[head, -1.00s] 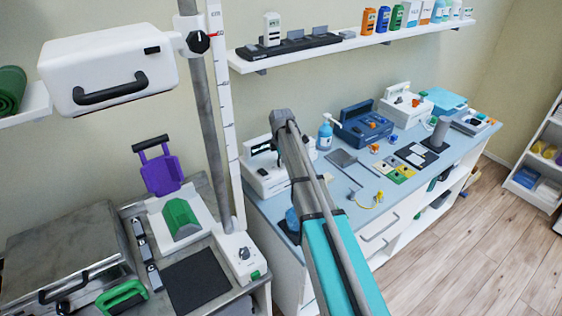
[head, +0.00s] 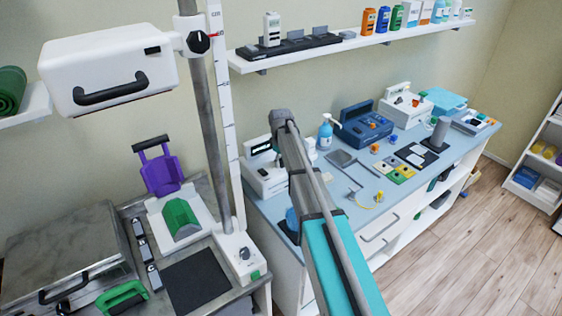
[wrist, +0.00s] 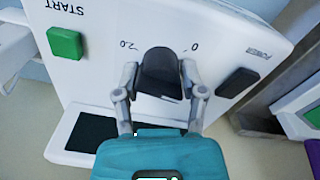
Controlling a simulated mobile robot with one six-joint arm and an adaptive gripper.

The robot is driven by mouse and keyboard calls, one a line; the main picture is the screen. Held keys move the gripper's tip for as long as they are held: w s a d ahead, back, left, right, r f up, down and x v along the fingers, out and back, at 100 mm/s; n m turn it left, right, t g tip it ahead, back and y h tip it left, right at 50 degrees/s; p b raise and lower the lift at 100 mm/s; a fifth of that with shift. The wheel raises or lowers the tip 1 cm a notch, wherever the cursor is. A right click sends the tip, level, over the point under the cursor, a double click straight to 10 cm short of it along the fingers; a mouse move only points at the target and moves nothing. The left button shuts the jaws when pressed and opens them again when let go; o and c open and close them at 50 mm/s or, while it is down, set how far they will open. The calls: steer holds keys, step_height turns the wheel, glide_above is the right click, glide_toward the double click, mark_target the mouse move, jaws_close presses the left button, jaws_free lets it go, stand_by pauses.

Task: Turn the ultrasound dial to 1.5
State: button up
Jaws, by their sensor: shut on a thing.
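The white ultrasound unit (head: 262,180) stands at the left end of the blue counter in the head view, partly hidden by my arm. Its panel (wrist: 105,45) fills much of the wrist view, with its lettering upside down. The dark dial (wrist: 160,66) sits between the printed marks "2.0" on the left and "0" on the right. My gripper (wrist: 159,82) is shut on the dial, one finger on each side. The dial's pointer and the 1.5 mark cannot be made out. In the head view my arm hides the dial.
On the panel, a green START button (wrist: 64,43) is left of the dial and a black POWER switch (wrist: 237,82) is right. A pump bottle (head: 325,133) and a blue unit (head: 360,128) stand farther along the counter. A grey pole (head: 208,120) rises left of my arm.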

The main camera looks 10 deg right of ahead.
steer(key=m, duration=0.6)
steer(key=shift+m, duration=0.3)
steer(key=m, duration=0.6)
steer(key=shift+s+d, duration=0.1)
steer(key=m, duration=0.6)
steer(key=shift+m, duration=0.4)
steer(key=m, duration=0.5)
steer(key=shift+s+m, duration=0.1)
steer(key=shift+m, duration=0.3)
steer(key=o, duration=1.1)
steer(key=shift+o, duration=0.2)
